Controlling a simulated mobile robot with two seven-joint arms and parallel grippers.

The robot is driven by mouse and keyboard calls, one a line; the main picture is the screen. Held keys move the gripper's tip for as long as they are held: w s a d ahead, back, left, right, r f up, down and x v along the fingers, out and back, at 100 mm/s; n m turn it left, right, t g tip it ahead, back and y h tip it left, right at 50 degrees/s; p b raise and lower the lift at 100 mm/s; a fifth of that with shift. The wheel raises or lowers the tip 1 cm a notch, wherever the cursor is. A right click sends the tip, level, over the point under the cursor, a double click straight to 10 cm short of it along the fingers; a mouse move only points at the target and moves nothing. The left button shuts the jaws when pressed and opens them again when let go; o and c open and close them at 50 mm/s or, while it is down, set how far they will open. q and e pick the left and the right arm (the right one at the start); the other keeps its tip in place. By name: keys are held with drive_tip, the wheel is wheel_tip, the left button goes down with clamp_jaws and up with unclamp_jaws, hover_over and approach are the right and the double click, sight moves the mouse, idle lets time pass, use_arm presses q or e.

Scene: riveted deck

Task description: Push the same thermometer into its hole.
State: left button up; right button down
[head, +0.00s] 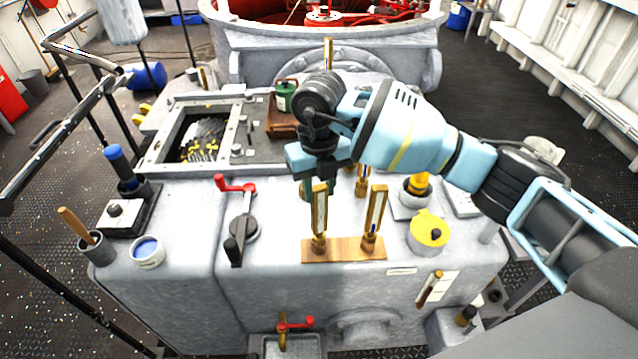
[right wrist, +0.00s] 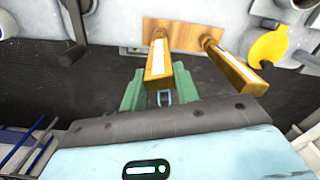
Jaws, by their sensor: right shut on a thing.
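A brass thermometer (head: 319,213) with a pale scale stands roughly upright at the left end of a small wooden block (head: 345,252). Its lower end meets the block; I cannot tell how deep it sits in the hole. My right gripper (head: 320,188) is shut on its upper part from above. In the right wrist view the thermometer (right wrist: 158,62) is between the green fingers of the gripper (right wrist: 160,92). A second brass thermometer (head: 376,210) stands at the right end of the block; it also shows in the right wrist view (right wrist: 230,62). My left gripper is not in view.
A yellow-lidded pot (head: 428,230) is right of the block. A red-handled lever (head: 240,220) is to its left. Another thermometer (head: 430,288) is on the front face below. A white-rimmed blue pot (head: 147,251) and a wooden-handled cup (head: 92,245) stand at the left.

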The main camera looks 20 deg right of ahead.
drive_tip(key=shift+f, duration=0.2)
drive_tip(key=c, duration=1.1)
unclamp_jaws()
drive_tip(key=shift+o, duration=0.7)
drive_tip(key=shift+r, duration=0.1)
wheel_tip(320, 180, up, 6)
drive_tip(key=shift+r, duration=0.8)
